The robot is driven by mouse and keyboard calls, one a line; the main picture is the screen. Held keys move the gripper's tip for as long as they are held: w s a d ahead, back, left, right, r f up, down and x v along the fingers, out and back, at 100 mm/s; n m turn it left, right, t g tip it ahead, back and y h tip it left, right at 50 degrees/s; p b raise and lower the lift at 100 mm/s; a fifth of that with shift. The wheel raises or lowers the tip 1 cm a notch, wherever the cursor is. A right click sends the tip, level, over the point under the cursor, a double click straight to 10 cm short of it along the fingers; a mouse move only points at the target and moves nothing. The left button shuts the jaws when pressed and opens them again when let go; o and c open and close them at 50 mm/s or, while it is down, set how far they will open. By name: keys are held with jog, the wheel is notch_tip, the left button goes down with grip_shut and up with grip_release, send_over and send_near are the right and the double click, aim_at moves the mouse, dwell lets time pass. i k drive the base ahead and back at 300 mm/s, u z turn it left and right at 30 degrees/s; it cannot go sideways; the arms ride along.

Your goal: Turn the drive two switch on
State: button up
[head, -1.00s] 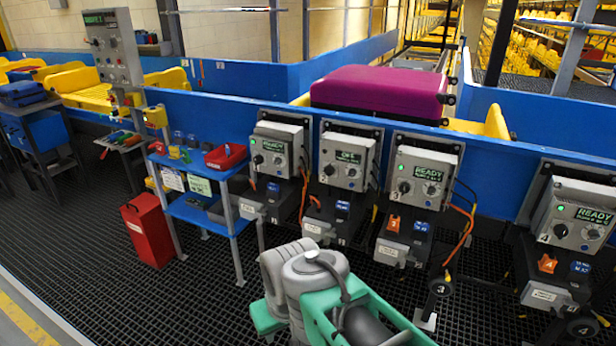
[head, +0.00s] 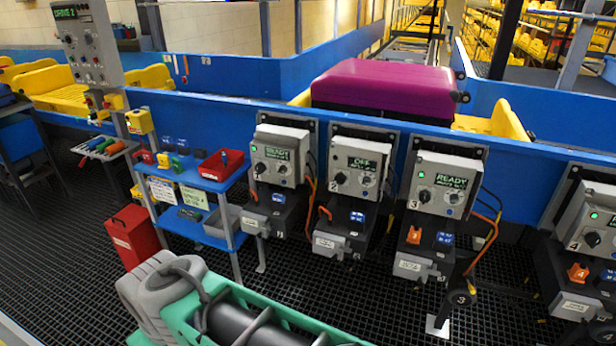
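The drive two box (head: 380,147) is a grey control box on the blue wall, second from the left, marked 2. Its small screen (head: 364,163) reads OFF in the top line; the smaller line is too small to read. A black rotary knob (head: 341,178) sits at its lower left, with a round dial to the right. Below it is a black unit (head: 338,222) with a blue tag and a white label. Only grey and green links of my arm show at the bottom, in front of and below the boxes. My gripper is not in view.
Box one (head: 283,135) and box three (head: 452,165) read READY with green lamps. Box four (head: 598,208) is cut off at the right edge. A blue shelf stand (head: 207,182) and a red bin (head: 136,238) stand left. Orange cables hang between boxes. The dark grid floor is open at left.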

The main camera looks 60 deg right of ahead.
aim_at(340, 179)
jog(key=z, duration=0.3)
jog(key=i, duration=0.75)
jog(key=z, duration=0.8)
jog(key=i, duration=0.3)
jog(key=z, duration=0.3)
